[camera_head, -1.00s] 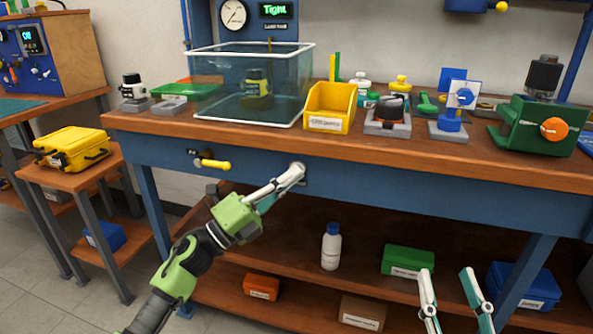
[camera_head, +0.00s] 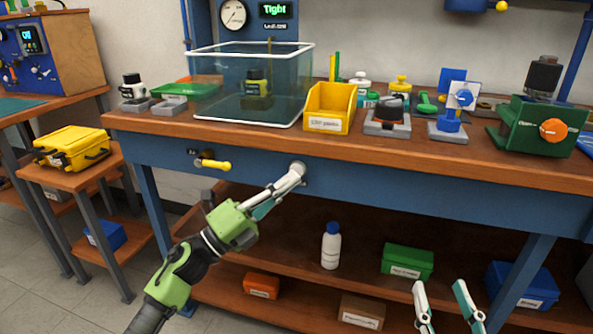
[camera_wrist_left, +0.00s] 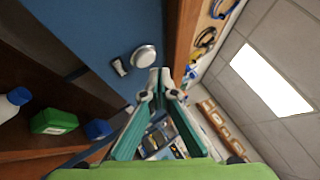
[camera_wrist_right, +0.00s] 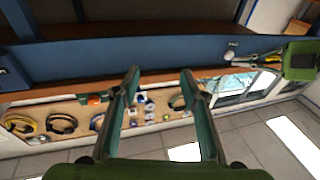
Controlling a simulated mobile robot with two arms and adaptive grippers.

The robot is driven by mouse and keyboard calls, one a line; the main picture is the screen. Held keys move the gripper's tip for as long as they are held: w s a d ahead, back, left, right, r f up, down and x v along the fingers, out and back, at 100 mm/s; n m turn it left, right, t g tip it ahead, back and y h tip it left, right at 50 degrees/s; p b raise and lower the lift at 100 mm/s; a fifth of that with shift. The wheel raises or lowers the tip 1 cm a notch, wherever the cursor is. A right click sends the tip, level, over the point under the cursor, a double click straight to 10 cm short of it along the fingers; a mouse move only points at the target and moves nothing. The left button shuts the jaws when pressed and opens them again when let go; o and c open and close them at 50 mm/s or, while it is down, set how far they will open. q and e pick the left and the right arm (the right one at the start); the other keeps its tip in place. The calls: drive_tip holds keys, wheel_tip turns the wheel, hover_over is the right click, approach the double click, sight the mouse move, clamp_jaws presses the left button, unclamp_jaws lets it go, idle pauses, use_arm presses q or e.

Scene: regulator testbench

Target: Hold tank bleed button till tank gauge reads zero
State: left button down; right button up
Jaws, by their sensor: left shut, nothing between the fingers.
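A round silver button (camera_head: 298,167) sits on the blue front rail of the bench; it also shows in the left wrist view (camera_wrist_left: 144,56), beside a small label plate. My left gripper (camera_head: 294,178) is shut and empty, its tips at the button's lower edge in the head view. In the left wrist view its tips (camera_wrist_left: 160,76) appear just beside the button; contact cannot be told. A round white gauge (camera_head: 233,14) hangs on the blue panel at the back; its reading is too small to tell. My right gripper (camera_head: 438,288) is open and empty, low at the right.
A yellow-handled valve (camera_head: 212,164) sits left of the button on the rail. A lit display (camera_head: 275,10) reads "Tight". A lower shelf holds a white bottle (camera_head: 331,246).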

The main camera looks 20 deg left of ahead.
use_arm(q)
drive_tip(key=shift+s+p, duration=0.45)
drive_tip(key=shift+s, duration=1.95)
use_arm(e)
drive_tip(key=shift+d+f+g+h, duration=0.15)
drive_tip(key=shift+f+g, duration=0.3)
drive_tip(key=shift+f, duration=0.5)
drive_tip(key=shift+d+f+g+h, duration=0.1)
drive_tip(key=shift+f+g+h, duration=0.1)
drive_tip(key=shift+f+g, duration=0.5)
drive_tip(key=shift+d+f+g+h, duration=0.15)
drive_tip(key=shift+f+g, duration=0.1)
drive_tip(key=shift+f, duration=0.9)
